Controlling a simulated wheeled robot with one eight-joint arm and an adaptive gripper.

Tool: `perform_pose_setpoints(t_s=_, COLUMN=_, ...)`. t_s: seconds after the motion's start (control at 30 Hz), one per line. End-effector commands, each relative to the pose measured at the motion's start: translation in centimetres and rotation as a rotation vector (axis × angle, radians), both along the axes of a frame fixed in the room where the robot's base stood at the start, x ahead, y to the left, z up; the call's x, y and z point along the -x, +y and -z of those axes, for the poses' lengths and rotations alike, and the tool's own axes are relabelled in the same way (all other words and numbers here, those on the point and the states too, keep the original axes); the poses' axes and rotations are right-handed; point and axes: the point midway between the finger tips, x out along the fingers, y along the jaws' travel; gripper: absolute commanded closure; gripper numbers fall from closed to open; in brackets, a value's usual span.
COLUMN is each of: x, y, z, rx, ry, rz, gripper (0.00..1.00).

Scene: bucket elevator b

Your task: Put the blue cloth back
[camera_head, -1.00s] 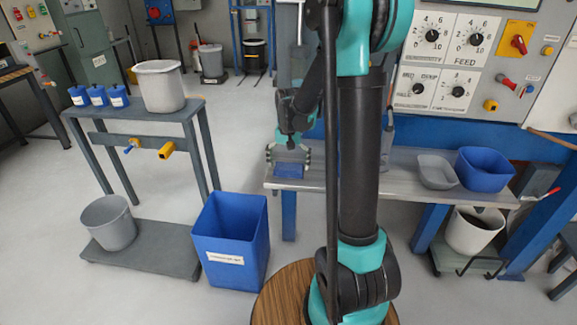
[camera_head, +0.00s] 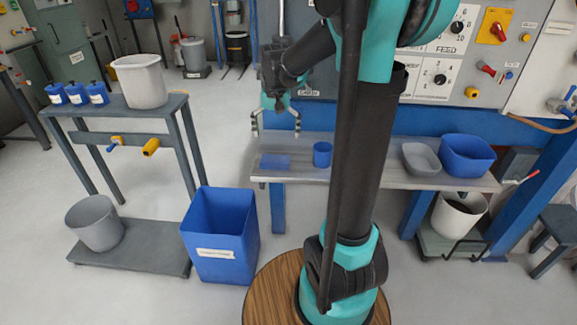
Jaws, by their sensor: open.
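The blue cloth (camera_head: 275,161) lies flat near the left end of the grey metal bench (camera_head: 295,175). My gripper (camera_head: 275,133) is open and empty, raised above the cloth with its fingers spread and pointing down. The cloth is apart from the fingers and in full view. A small blue cup (camera_head: 322,154) stands on the bench just right of the cloth, close to my arm.
A grey tub (camera_head: 421,158) and a blue tub (camera_head: 467,155) stand at the bench's right. A tall blue bin (camera_head: 220,235) stands on the floor at the left. My arm hides the bench's middle.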

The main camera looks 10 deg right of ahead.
Motion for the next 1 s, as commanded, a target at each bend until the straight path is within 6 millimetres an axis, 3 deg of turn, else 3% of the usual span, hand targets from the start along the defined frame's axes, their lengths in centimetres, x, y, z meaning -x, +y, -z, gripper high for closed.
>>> perform_pose_setpoints(t_s=0.3, x=12.4, y=-2.6, z=6.9, rx=0.017, ry=-0.204, rz=-0.166, gripper=0.00)
perform_pose_setpoints(t_s=0.5, x=18.1, y=-3.4, z=10.6, rx=0.045, ry=-0.300, rz=-0.247, gripper=0.00)
perform_pose_setpoints(t_s=0.67, x=19.8, y=-3.6, z=11.7, rx=0.056, ry=-0.330, rz=-0.274, gripper=0.00)
perform_pose_setpoints(t_s=1.0, x=19.9, y=-3.6, z=11.8, rx=0.058, ry=-0.334, rz=-0.277, gripper=0.00)
